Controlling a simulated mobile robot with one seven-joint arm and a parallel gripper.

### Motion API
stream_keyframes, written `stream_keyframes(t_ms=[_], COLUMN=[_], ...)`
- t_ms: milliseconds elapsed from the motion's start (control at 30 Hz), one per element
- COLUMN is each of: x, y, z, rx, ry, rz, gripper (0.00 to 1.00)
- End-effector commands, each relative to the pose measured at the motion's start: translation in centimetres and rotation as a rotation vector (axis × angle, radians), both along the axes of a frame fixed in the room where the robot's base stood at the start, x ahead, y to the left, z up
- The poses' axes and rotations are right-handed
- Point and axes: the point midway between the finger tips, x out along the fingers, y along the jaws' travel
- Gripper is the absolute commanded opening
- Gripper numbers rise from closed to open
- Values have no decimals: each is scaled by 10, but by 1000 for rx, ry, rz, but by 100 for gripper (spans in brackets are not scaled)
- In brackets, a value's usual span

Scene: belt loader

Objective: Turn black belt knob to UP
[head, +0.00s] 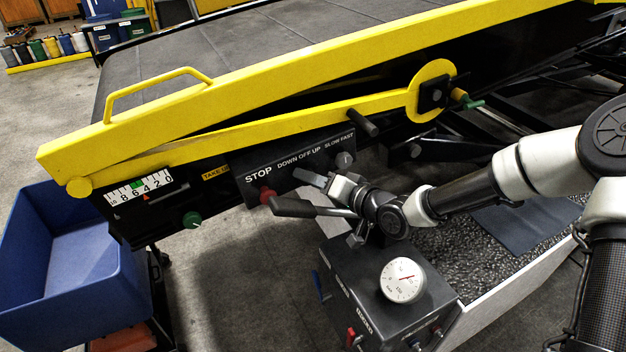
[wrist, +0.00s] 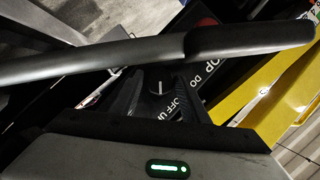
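The control panel (head: 240,165) under the yellow rail carries the labels STOP, DOWN OFF UP and SLOW FAST. In the head view my gripper (head: 320,182) is at the panel below DOWN OFF UP and hides most of the black belt knob. In the wrist view the dark knob (wrist: 159,91) with a short white mark shows between the two fingers of my gripper (wrist: 160,98). The fingers stand apart, one on each side of it. Whether they touch it is unclear. I cannot tell which label the mark points to.
A red stop button (head: 266,194) sits left of my gripper, and a grey speed knob (head: 344,159) sits to the right. A black lever (head: 292,207) passes close below my gripper and crosses the wrist view. A gauge box (head: 365,265) stands below.

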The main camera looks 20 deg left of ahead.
Motion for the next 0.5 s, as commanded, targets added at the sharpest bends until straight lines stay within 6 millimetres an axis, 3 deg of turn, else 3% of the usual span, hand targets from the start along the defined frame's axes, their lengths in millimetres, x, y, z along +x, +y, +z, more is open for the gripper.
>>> stream_keyframes(t_ms=[233, 500], x=[-5, -27], y=[-16, -73], z=[5, 21], rx=[-1, -2], ry=[-2, -1], rz=[-2, -5], gripper=[41, 41])
